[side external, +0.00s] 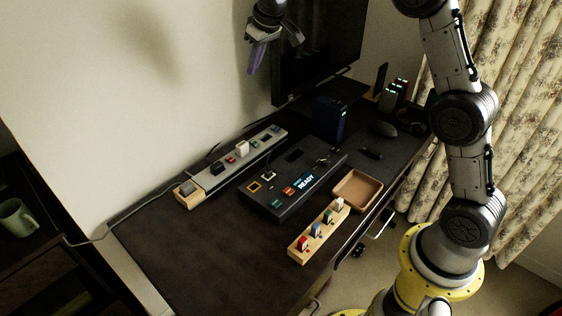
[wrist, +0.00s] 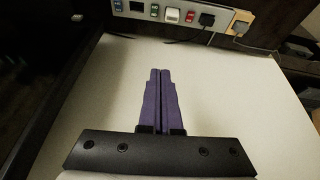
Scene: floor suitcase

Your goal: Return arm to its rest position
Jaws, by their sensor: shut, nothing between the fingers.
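My gripper (side external: 257,58) is high up at the top of the side external view, in front of the wall and left of the monitor. Its purple fingers point down and hang well above the desk, touching nothing. In the wrist view the two purple fingers of my gripper (wrist: 160,73) lie side by side, pressed together, with nothing between them. The upper part of my arm runs out of the side external view at the top.
The dark desk (side external: 180,255) holds a power strip (side external: 215,180), a black panel reading READY (side external: 270,206), a brown tray (side external: 336,197) and a wooden block with coloured pieces (side external: 300,256). A monitor (side external: 320,45) stands close right of my gripper. A mug (side external: 20,222) sits at left.

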